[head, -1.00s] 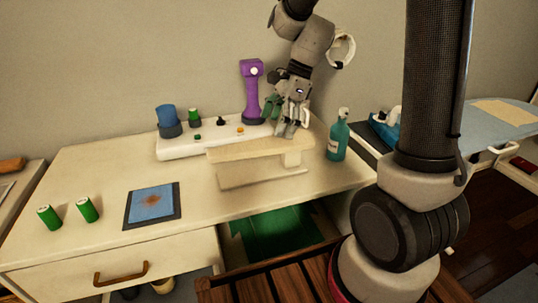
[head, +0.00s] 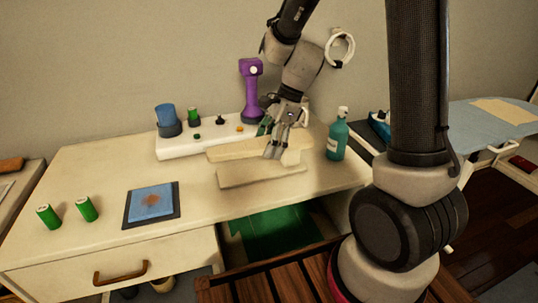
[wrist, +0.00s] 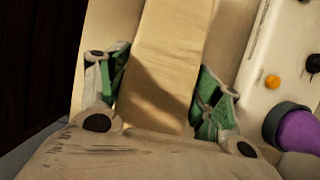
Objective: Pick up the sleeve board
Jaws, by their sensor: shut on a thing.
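The sleeve board (head: 232,154) is a pale beige narrow board above a flat base (head: 255,175), near the right of the white dresser top. My gripper (head: 275,150) reaches down over its right part from behind. In the wrist view, its green-padded fingers (wrist: 163,78) stand on either side of the narrow top board (wrist: 175,45) and are shut on it. The base appears to rest on the dresser.
A white panel (head: 172,149) with knobs, a blue cup (head: 168,120) and a purple device (head: 251,90) lies behind the board. A teal bottle (head: 337,138) stands close to the right. Green cylinders (head: 87,209) and a blue pad (head: 150,202) are left.

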